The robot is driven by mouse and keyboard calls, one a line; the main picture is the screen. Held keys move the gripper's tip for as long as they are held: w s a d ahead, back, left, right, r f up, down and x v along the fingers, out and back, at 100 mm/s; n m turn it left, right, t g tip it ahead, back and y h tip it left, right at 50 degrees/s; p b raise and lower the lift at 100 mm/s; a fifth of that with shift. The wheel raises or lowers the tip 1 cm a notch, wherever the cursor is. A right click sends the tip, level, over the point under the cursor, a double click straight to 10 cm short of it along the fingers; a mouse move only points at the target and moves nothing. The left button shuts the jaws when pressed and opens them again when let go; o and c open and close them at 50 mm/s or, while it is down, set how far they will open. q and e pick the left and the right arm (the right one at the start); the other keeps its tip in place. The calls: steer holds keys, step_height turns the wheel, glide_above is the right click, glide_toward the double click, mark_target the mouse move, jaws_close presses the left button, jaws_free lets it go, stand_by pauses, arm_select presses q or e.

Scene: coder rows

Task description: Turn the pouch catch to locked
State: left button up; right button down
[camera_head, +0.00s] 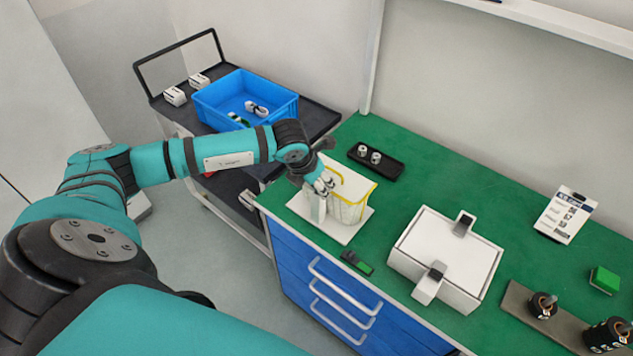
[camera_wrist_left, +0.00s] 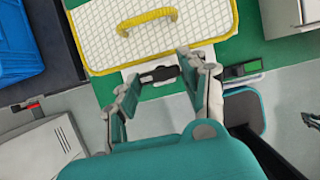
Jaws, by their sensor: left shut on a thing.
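The pouch (camera_head: 352,192) is white with yellow trim and stands on a white plate (camera_head: 345,232) near the bench's left front edge. In the left wrist view the pouch (camera_wrist_left: 190,25) shows its gridded white face and a yellow handle. A small black catch (camera_wrist_left: 158,75) sits at its near edge. My left gripper (camera_head: 320,190) is at the pouch's left front side. In the left wrist view its fingers (camera_wrist_left: 160,80) stand on either side of the catch, shut on it. The catch is hidden in the head view, and its exact turn angle is unclear.
A black and green device (camera_head: 357,262) lies just in front of the plate. A white box (camera_head: 445,258) with two clips stands to the right. A black tray (camera_head: 376,162) lies behind the pouch. A blue crate (camera_head: 246,98) sits on the cart at left.

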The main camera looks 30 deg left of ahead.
arm_select(q)
steer(key=shift+c, duration=0.8)
steer(key=shift+a+f+m+b, duration=0.15)
steer(key=shift+m+b, duration=0.15)
steer(key=shift+b, duration=0.4)
steer(key=m+h+b, duration=0.1)
steer(key=m+b, duration=0.1)
steer(key=b, duration=0.1)
steer(key=m+g+h+b, duration=0.1)
steer(key=m+b, duration=0.2)
steer(key=m+h+b, duration=0.1)
steer(key=m+b, duration=0.2)
steer(key=b, duration=0.1)
steer(key=shift+w+a+g, duration=0.15)
steer(key=shift+w+g, duration=0.1)
steer(key=shift+g, duration=0.05)
steer(key=m+b, duration=0.1)
steer(key=m, duration=0.1)
steer(key=m+g+h+b, duration=0.1)
steer(key=m+b, duration=0.1)
steer(key=shift+w+m+g, duration=0.15)
steer(key=shift+m+g, duration=0.15)
steer(key=shift+w+r+m+g+b, duration=0.1)
steer(key=shift+m+g+b, duration=0.45)
steer(key=shift+m, duration=0.6)
steer(key=shift+r+m+g+b, duration=0.1)
steer(key=shift+m+g+b, duration=0.15)
steer(key=shift+m+b, duration=0.7)
steer(key=shift+a+m, duration=0.1)
steer(key=shift+m, duration=0.2)
